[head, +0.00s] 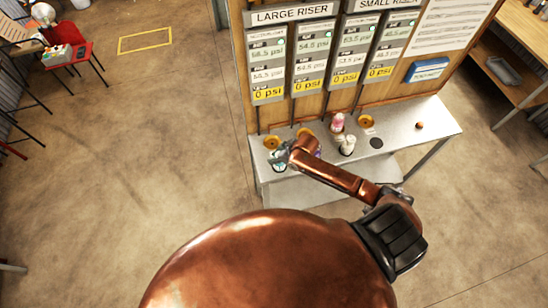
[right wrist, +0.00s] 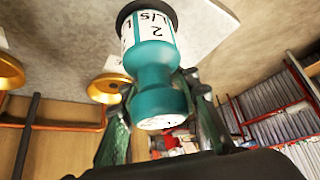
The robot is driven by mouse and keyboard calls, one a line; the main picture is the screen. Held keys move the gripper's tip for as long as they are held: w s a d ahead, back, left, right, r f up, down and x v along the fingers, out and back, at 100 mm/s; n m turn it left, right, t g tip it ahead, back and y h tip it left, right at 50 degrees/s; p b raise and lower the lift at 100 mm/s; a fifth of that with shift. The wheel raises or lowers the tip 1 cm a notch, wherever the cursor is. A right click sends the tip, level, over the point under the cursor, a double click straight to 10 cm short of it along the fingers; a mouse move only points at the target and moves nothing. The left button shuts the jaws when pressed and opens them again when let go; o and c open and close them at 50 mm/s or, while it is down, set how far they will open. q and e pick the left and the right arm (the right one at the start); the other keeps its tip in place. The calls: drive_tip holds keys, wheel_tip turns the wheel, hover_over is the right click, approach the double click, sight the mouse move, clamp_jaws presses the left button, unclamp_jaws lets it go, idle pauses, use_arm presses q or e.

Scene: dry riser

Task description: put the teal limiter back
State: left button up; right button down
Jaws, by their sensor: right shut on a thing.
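The teal limiter (right wrist: 160,75) has a white label reading "2 L/s" and a dark end cap. My right gripper (right wrist: 158,112) is shut around its teal body. In the head view my right gripper (head: 284,158) is over the left end of the grey bench, where teal (head: 277,163) shows at the fingers. The dark cap is close to the grey surface in the right wrist view; I cannot tell whether it touches. Gold ring fittings stand at the bench's back, one at the left (head: 272,142) and one at the right (head: 366,121). My left gripper is out of view.
A pink limiter (head: 338,122) and a white limiter (head: 347,146) stand mid-bench, right of the gripper. A dark disc (head: 376,143) and a small brown knob (head: 420,125) are farther right on the bench (head: 440,113). The gauge board (head: 320,60) rises behind.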

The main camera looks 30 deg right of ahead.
drive_tip(key=shift+f, duration=0.15)
drive_tip(key=c, duration=1.5)
unclamp_jaws()
drive_tip(key=shift+o, duration=0.2)
drive_tip(key=v, duration=1.2)
drive_tip(key=shift+b, duration=0.3)
